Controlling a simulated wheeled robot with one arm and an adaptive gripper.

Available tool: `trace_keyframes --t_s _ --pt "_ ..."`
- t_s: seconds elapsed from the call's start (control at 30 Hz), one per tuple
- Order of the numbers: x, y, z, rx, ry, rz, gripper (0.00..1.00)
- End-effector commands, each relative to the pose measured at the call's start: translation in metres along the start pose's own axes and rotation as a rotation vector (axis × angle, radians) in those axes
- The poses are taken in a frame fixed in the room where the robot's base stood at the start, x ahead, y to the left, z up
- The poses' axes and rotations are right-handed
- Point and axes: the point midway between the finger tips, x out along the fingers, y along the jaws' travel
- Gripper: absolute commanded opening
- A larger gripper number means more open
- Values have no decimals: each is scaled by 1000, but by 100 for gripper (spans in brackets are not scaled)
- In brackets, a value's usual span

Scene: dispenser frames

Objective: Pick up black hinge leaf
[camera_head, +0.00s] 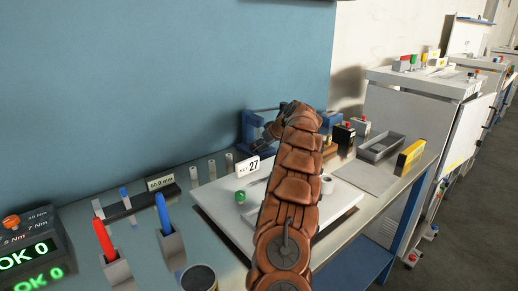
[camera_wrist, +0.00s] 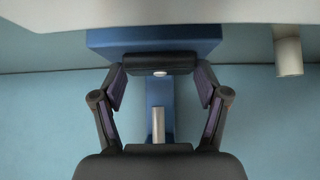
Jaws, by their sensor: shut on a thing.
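In the wrist view my gripper (camera_wrist: 160,72) has its two fingers at the left and right ends of a black bar, the black hinge leaf (camera_wrist: 180,62). It is shut on this leaf. The leaf lies across the picture with a pale round spot at its middle. A blue dispenser frame (camera_wrist: 205,46) is right behind the leaf; I cannot tell whether they touch. In the head view the dark gripper (camera_head: 268,134) is at the blue frame (camera_head: 251,148), partly hidden by my brown arm. The leaf cannot be made out there.
A white board (camera_head: 222,217) with a "27" card (camera_head: 254,166) lies under my arm. Red (camera_head: 103,238) and blue (camera_head: 163,212) handled tools stand front left. A grey tray (camera_head: 381,147) and a yellow box (camera_head: 410,157) are at the right. A blue wall is behind.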

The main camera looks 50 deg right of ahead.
Motion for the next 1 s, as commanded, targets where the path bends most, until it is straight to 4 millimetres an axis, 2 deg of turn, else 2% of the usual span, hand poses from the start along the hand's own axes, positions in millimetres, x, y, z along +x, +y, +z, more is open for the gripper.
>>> trace_keyframes --t_s 0.03,0.33,0.67,1.0 --pt "0 0 0 0 0 0 65" --pt "0 0 0 0 0 0 34" --pt "-2 0 -2 -1 1 0 34" --pt "-15 1 -15 -1 2 2 34"
